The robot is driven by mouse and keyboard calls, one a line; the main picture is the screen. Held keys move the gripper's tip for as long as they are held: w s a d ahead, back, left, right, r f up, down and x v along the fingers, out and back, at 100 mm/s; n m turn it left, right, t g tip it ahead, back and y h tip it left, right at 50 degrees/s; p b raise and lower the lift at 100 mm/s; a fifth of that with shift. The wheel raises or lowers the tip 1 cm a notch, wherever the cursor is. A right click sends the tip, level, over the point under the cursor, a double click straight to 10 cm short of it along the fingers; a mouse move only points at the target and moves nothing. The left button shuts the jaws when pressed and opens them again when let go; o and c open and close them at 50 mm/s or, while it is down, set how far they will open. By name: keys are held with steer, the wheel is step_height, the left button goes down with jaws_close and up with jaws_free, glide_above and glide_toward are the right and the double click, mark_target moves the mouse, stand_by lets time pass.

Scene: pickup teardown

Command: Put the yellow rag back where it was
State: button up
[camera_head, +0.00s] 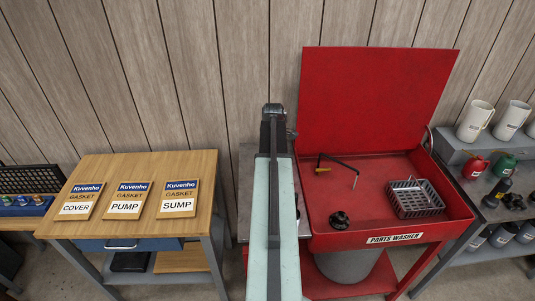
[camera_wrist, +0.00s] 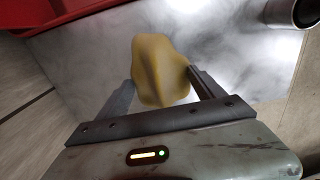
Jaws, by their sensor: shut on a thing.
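The yellow rag (camera_wrist: 160,72) is a crumpled, rounded bundle in the wrist view. My gripper (camera_wrist: 160,85) is shut on it, with one dark finger against each side. The rag is in front of a shiny, cloudy grey metal surface (camera_wrist: 85,60); I cannot tell whether it touches that surface. In the head view my arm points away toward the wall between the wooden bench and the red parts washer. My gripper's jaws and the rag are hidden there behind the arm.
The red parts washer (camera_head: 372,240) stands right of my arm, lid up, with a wire basket (camera_head: 414,198) inside. The wooden bench (camera_head: 140,238) with three gasket packs is on the left. A metal cylinder (camera_wrist: 312,12) is at the wrist view's top right. Jugs (camera_head: 474,121) stand far right.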

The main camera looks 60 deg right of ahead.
steer(key=w+d, duration=0.3)
steer(key=d, duration=0.1)
steer(key=w+d+f+b, duration=0.1)
steer(key=w+d, duration=0.2)
steer(key=w, duration=0.1)
steer(key=w+d, duration=0.3)
steer(key=d, duration=0.1)
steer(key=shift+w+d+f, duration=0.2)
steer(key=shift+d+f, duration=0.05)
steer(key=shift+d, duration=0.05)
step_height(320, 180, down, 4)
steer(key=b, duration=0.4)
steer(key=shift+r, duration=0.25)
steer(key=shift+f, duration=0.2)
steer(key=o, duration=1.2)
step_height(320, 180, up, 12)
steer(key=p, duration=1.2)
steer(key=shift+r, duration=0.2)
